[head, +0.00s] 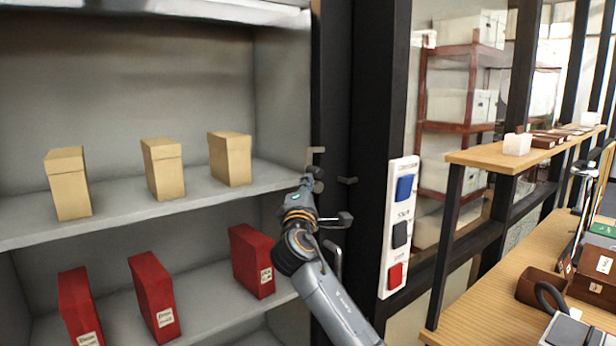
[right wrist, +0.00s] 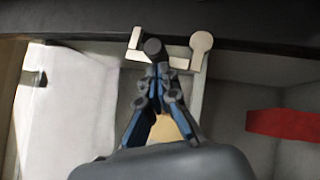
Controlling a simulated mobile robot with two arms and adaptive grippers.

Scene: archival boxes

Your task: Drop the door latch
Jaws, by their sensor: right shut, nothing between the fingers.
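The door latch is a pale metal piece on the dark upright at the shelf's right edge, and a small part of it (head: 316,150) shows just above my right gripper (head: 315,178) in the head view. In the right wrist view the latch (right wrist: 199,52) is a pale bar with a round end, lying against the dark edge. My right gripper (right wrist: 153,48) is shut and empty, its fingertips over or against the bar's left part; I cannot tell whether they touch. The fingers hide part of the latch. My left gripper is not in view.
Grey shelves (head: 110,215) hold beige boxes (head: 164,170) above and red boxes (head: 155,297) below. A white panel (head: 400,272) with blue, black and red switches is on the dark frame. A wooden counter (head: 475,318) with items stands at right.

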